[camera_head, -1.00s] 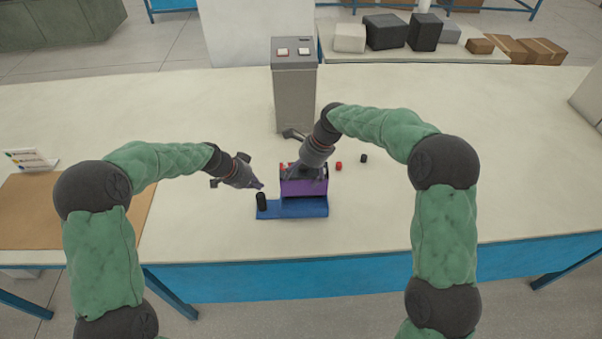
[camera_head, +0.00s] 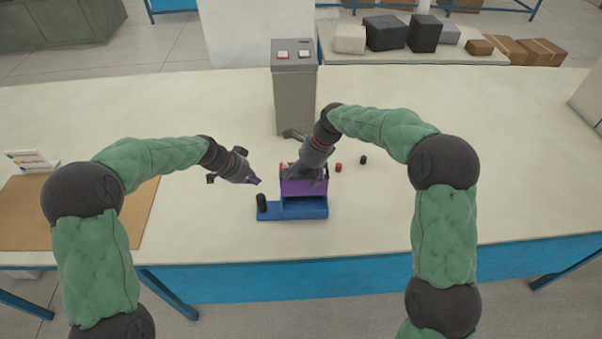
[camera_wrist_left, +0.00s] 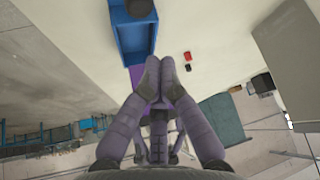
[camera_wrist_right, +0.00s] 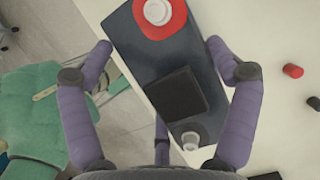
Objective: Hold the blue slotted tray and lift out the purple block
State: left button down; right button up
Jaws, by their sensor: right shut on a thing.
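The purple block (camera_head: 303,187) has a purple side and a dark top with a red-ringed terminal, seen in the right wrist view (camera_wrist_right: 188,50). My right gripper (camera_head: 305,172) is shut on it, one finger along each side. The blue slotted tray (camera_head: 272,213) lies near the table's front edge. Its open pocket shows empty in the left wrist view (camera_wrist_left: 118,32). The block is at the tray's far side; its exact height is unclear. My left gripper (camera_head: 259,182) is left of the block, fingertips together, apart from the tray, with nothing seen between them.
A black cylinder (camera_head: 261,203) stands on the tray's left end. A small red cylinder (camera_head: 338,168) and a small black one (camera_head: 363,160) lie to the right. A grey box with buttons (camera_head: 294,90) stands behind. A brown mat (camera_head: 30,225) lies left; the table's right side is clear.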

jog(key=shift+w+r, duration=0.1)
jog(key=shift+r, duration=0.1)
pick_arm(q)
jog(key=v, duration=1.1)
jog(key=shift+a, duration=0.1)
